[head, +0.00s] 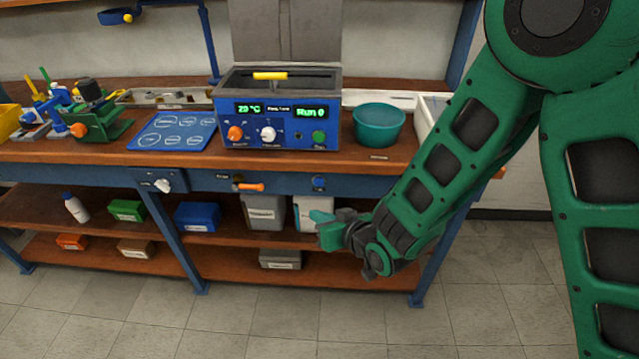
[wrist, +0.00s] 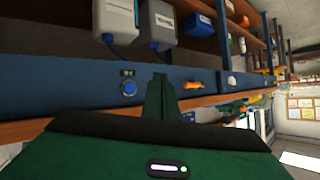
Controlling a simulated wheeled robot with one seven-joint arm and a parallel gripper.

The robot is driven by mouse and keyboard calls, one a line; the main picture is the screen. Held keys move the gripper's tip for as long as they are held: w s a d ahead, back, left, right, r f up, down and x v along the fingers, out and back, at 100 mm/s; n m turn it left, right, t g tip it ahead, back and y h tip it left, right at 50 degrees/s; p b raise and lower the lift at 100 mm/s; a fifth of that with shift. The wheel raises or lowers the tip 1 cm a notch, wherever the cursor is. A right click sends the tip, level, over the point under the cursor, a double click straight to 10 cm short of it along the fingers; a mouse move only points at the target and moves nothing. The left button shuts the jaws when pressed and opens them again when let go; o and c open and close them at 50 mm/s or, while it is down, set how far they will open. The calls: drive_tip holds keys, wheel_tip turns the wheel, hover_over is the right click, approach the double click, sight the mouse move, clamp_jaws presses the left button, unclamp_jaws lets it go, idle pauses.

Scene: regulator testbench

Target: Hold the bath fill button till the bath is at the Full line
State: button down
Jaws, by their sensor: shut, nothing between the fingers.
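The bath (head: 228,128) is a blue and grey box on the bench, with a lit display reading about "20 °C" and "Run 0". Its water level and any Full line cannot be made out. A round blue button (head: 318,183) with a small label sits on the bench's front rail below the bath; it also shows in the wrist view (wrist: 129,88). Its label is too small to read. My gripper (head: 322,228) is shut and empty, in front of the shelves and lower than the button in the head view. In the wrist view its fingertips (wrist: 160,78) appear right of the button, apart from it.
An orange-handled valve (head: 250,187) and a white knob (head: 163,185) sit on the same rail. A teal bowl (head: 378,126) stands right of the bath, a blue mat (head: 172,131) left. Bins fill the shelves below. The floor in front is clear.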

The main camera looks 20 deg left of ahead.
sight(319, 182)
drive_tip(key=shift+w+a, duration=0.35)
drive_tip(key=shift+w, duration=1.05)
drive_tip(key=shift+w+a, duration=0.3)
drive_tip(key=shift+w, duration=1.15)
drive_tip(key=shift+w+a, duration=0.35)
drive_tip(key=shift+w, duration=1.05)
drive_tip(key=shift+w, duration=0.15)
drive_tip(key=shift+w+a, duration=0.1)
drive_tip(key=shift+w, duration=0.05)
drive_tip(key=shift+w+a, duration=0.15)
drive_tip(key=shift+w, duration=0.35)
idle(3.0)
